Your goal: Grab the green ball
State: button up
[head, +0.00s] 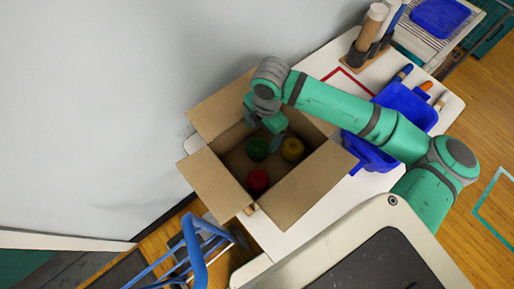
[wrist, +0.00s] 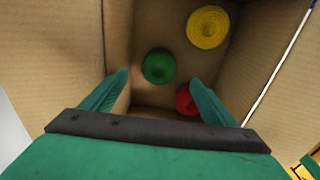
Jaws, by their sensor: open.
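The green ball (head: 257,148) lies in an open cardboard box (head: 298,191) on the white table. The fingers look apart from the ball; the exact gap in depth is hard to tell.
A yellow ball (head: 292,149) and a red ball (head: 257,180) lie in the same box near the green one. The box walls and open flaps surround them. A blue bin (head: 371,157) stands to the right.

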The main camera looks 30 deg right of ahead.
aim_at(258, 145)
jog(key=shift+w+a+r+n+h, duration=0.2)
jog(key=shift+a+n+h, duration=0.1)
jog(key=shift+n, duration=0.3)
jog(key=shift+f, duration=0.3)
notch_tip(258, 145, down, 10)
jog(key=c, duration=1.1)
